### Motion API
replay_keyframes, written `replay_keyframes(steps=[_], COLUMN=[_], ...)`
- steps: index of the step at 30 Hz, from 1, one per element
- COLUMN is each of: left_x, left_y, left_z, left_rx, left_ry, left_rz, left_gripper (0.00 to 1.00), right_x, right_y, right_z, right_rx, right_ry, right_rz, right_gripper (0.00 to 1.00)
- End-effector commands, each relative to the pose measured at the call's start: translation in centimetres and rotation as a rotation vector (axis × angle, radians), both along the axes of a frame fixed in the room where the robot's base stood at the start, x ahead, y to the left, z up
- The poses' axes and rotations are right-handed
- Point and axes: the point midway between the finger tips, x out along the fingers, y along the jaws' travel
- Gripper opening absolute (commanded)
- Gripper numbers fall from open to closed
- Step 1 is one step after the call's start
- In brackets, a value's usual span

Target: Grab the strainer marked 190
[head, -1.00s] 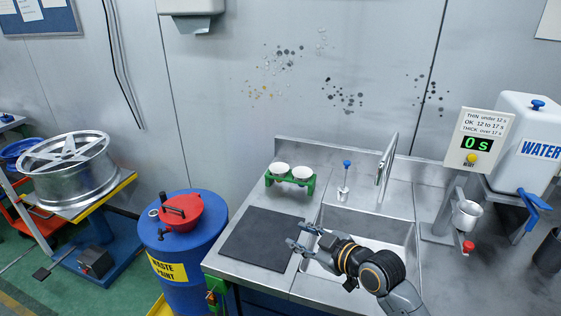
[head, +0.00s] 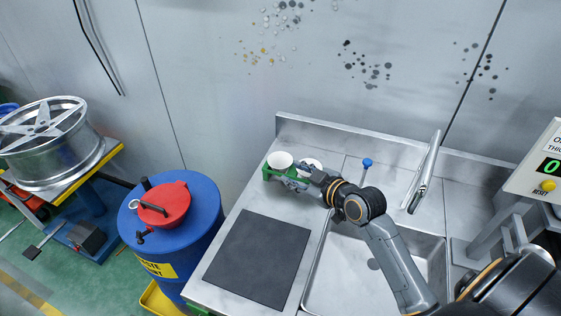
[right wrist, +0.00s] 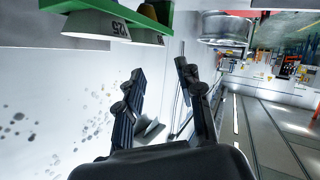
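Two white strainers, the left one (head: 280,160) and the right one (head: 309,163), sit in a green rack (head: 267,173) at the back of the counter. The right one is partly hidden by my right gripper. In the right wrist view the green rack (right wrist: 172,22) is at the top with white cups; an upside-down mark there seems to read 125. I cannot read a 190 anywhere. My right gripper (head: 290,181) is at the rack's front side; its fingers (right wrist: 160,72) are apart with nothing between them. My left gripper is not in view.
A dark mat (head: 258,260) lies on the counter in front of the rack. The sink (head: 345,290) and tap (head: 423,180) are to the right, with a blue-topped item (head: 366,163) behind. A blue waste drum (head: 200,225) with a red lidded pot (head: 165,205) stands left.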

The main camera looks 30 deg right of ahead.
Motion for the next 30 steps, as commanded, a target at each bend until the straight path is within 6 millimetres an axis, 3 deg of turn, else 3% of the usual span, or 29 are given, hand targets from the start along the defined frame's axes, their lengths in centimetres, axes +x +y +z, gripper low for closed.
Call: replay_keyframes(steps=[3, 13, 20, 30], left_x=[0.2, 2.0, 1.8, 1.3], left_y=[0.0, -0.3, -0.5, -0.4], left_z=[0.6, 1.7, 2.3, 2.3], left_rx=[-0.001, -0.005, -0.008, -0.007], left_ry=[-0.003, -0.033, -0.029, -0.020], left_rz=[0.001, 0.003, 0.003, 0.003], left_gripper=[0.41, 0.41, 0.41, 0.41], right_x=[1.6, 4.0, 6.5, 7.0], right_y=[0.3, 0.8, 1.1, 1.2], right_z=[-0.4, -1.6, -2.9, -3.3], right_rx=[0.002, 0.004, 0.003, -0.001], right_ry=[-0.001, 0.002, 0.000, 0.000], right_rz=[0.000, 0.000, -0.001, 0.000], right_gripper=[0.37, 0.37, 0.37, 0.35])
